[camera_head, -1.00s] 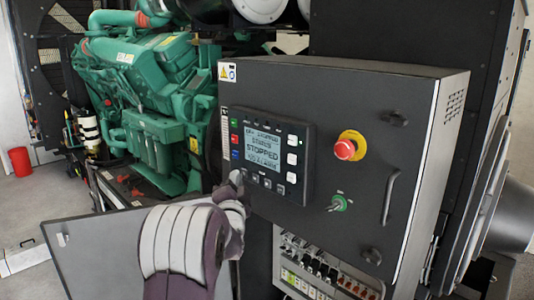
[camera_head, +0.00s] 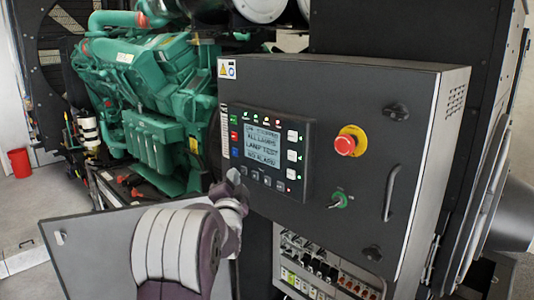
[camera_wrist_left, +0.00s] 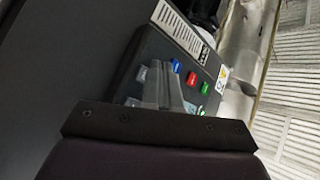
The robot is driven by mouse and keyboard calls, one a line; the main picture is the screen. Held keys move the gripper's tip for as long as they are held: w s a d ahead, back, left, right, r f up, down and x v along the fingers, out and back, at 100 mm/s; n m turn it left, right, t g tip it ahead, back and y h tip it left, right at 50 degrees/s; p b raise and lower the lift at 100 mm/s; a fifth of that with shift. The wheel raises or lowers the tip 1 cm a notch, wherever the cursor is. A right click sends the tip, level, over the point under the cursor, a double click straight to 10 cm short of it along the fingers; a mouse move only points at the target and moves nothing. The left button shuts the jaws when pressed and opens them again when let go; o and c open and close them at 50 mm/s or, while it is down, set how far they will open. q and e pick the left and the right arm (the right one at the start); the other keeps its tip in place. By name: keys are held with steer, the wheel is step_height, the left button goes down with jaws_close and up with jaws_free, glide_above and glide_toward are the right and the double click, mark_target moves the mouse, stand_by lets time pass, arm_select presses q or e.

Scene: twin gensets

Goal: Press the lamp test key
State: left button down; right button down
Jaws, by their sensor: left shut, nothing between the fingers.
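The dark control module (camera_head: 266,152) sits on the panel door. Its screen (camera_head: 263,152) has a line reading LAMP TEST, and small lamps above it are lit in several colours. Coloured keys run down its left side and a row of small keys lies below the screen. I cannot tell which key is the lamp test key. My left gripper (camera_head: 234,176) is shut and empty at the module's lower left corner; contact with a key cannot be made out. In the left wrist view, the fingers (camera_wrist_left: 165,86) overlap the module near the blue key (camera_wrist_left: 177,66). My right gripper is not in view.
Breakers (camera_head: 320,268) sit below. A grey flat panel (camera_head: 95,258) stands at left, before the green engine (camera_head: 150,90).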

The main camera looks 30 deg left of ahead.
arm_select(q)
steer(key=shift+s, duration=0.25)
steer(key=shift+a, duration=0.1)
steer(key=s+b, duration=0.1)
steer(key=s, duration=0.1)
steer(key=s+a+b, duration=0.1)
steer(key=s+b, duration=0.1)
steer(key=s, duration=0.1)
steer(key=shift+s+a, duration=0.25)
steer(key=shift+s, duration=0.1)
stand_by(0.4)
